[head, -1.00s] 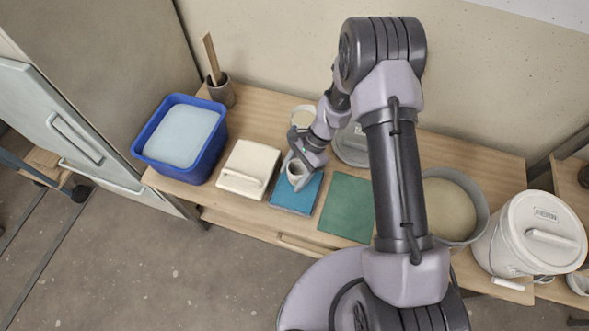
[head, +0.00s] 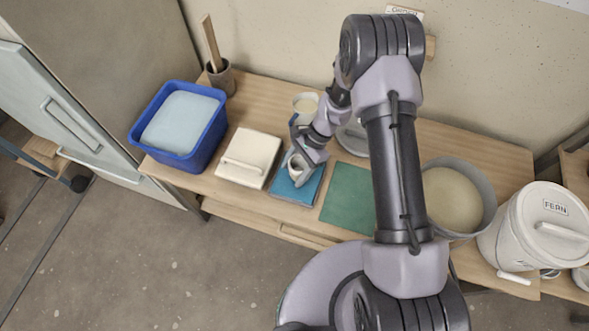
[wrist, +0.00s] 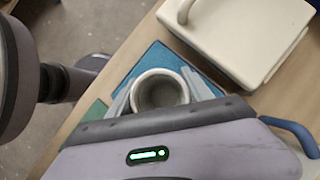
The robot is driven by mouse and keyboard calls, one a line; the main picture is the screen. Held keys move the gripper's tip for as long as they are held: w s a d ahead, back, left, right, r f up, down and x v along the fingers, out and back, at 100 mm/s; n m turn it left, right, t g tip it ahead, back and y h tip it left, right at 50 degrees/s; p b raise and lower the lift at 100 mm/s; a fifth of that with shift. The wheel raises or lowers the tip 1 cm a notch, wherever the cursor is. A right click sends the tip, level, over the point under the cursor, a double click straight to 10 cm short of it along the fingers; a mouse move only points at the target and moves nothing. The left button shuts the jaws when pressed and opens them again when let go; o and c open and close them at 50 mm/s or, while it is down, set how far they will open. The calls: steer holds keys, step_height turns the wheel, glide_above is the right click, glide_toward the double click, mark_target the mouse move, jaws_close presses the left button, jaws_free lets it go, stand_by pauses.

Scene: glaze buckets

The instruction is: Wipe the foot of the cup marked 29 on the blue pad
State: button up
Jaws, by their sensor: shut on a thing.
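My gripper (head: 298,166) is shut on a small pale grey-white cup (head: 297,161), which is upright with its mouth facing up. In the wrist view the cup (wrist: 158,90) sits between the two fingers, its round rim and empty-looking inside in sight. The blue pad (head: 297,191) lies directly under the cup; it also shows around the cup in the wrist view (wrist: 160,57). The foot of the cup is hidden, so I cannot tell whether it touches the pad. No number shows on the cup.
A cream lidded box (head: 248,158) stands left of the pad, and a green mat (head: 347,200) lies to its right. Farther left is a blue tub (head: 178,130). A round pale container (head: 306,103) stands behind my gripper. A grey bucket (head: 455,200) and white bucket (head: 535,230) stand at right.

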mark_target(300, 159)
steer(key=shift+f+b, duration=0.45)
steer(key=shift+f, duration=0.1)
